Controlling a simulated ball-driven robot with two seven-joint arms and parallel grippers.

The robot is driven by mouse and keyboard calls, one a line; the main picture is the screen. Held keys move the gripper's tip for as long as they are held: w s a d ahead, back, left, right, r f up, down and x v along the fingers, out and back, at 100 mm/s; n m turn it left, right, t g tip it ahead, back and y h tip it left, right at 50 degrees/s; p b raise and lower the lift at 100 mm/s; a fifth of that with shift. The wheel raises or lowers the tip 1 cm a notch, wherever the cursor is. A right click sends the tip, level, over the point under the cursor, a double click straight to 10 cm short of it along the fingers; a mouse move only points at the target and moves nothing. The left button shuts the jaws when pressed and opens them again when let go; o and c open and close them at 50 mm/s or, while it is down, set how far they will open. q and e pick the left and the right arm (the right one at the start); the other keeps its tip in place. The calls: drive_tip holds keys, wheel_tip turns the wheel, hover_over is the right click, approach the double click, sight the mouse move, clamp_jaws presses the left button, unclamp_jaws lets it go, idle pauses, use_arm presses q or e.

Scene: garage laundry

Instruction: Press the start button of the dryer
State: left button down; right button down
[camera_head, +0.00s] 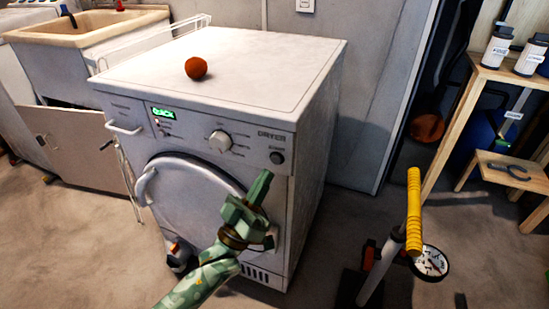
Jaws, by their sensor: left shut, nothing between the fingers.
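The white dryer (222,184) stands in the middle, with its round door (190,190) closed. Its front panel has a green lit display (163,113), a large round knob (220,141) and a small dark round button (277,157) at the right end, below the word DRYER. My left gripper (264,178) is green, shut and empty. Its tip is just below and slightly left of the dark button in the picture, in front of the dryer. A small gap shows between them; the depth is hard to judge. My right gripper is not in view.
An orange-brown ball (196,68) rests on the dryer top. A sink cabinet (85,150) stands at left. A yellow-handled pump-like tool (414,210) stands on the floor at right, near a wooden shelf (465,110) with bottles. Floor right of the dryer is partly clear.

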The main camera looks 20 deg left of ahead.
use_arm(q)
drive_tip(key=s+p, duration=0.1)
drive_tip(key=s, duration=0.2)
idle(0.8)
